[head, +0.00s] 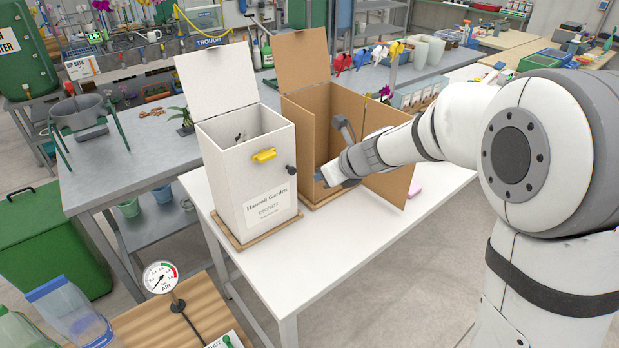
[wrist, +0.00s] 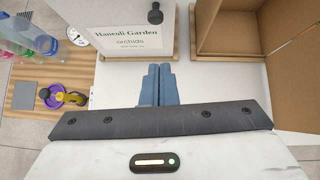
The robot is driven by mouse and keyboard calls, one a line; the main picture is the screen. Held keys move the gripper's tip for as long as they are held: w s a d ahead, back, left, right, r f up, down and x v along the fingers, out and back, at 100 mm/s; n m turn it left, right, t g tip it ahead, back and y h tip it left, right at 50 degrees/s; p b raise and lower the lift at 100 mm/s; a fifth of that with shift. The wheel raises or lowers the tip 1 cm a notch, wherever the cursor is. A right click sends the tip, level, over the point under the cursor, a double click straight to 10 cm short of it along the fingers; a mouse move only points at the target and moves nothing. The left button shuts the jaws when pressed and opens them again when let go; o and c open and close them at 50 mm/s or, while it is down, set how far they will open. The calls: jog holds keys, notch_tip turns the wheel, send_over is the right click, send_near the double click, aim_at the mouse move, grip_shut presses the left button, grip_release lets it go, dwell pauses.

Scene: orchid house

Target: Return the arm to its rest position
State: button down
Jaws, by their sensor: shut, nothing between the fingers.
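My white arm (head: 460,122) reaches in from the right side of the head view, out over the white table. My gripper (head: 335,175) is at the front of the open cardboard box (head: 305,62). In the wrist view my gripper (wrist: 158,70) has its two blue fingers together with nothing between them. The fingertips point toward the lower front of the white box (wrist: 128,25). Part of the cardboard box's inside is hidden behind my arm in the head view.
The cardboard box's side flap (head: 395,185) sticks out near my arm. The white table's front (head: 290,268) is clear. A pressure gauge (head: 160,278) stands at lower left.

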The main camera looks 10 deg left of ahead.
jog(key=d+r+m+t+h, duration=0.2)
jog(key=d+r+m+t, duration=0.3)
jog(key=d+r+m, duration=0.55)
jog(key=s+d+m+t+h, duration=0.1)
jog(key=s+d+m+h, duration=0.15)
jog(key=d+m, duration=0.45)
jog(key=s+d+m+h, duration=0.1)
jog(key=d+m+h, duration=0.3)
jog(key=d+m, duration=0.3)
jog(key=s+d+f+m+g+h, duration=0.1)
jog(key=s+d+m+g, duration=0.15)
jog(key=s+m, duration=0.35)
jog(key=s+d+f+m+g+h, duration=0.1)
jog(key=s+d+f+m, duration=0.15)
jog(key=s+m, duration=0.35)
jog(key=s+a+f+m+g+y, duration=0.1)
jog(key=s+f+m+g, duration=0.3)
jog(key=s+m, duration=0.7)
jog(key=shift+a+y, duration=0.4)
jog(key=shift+y, duration=0.45)
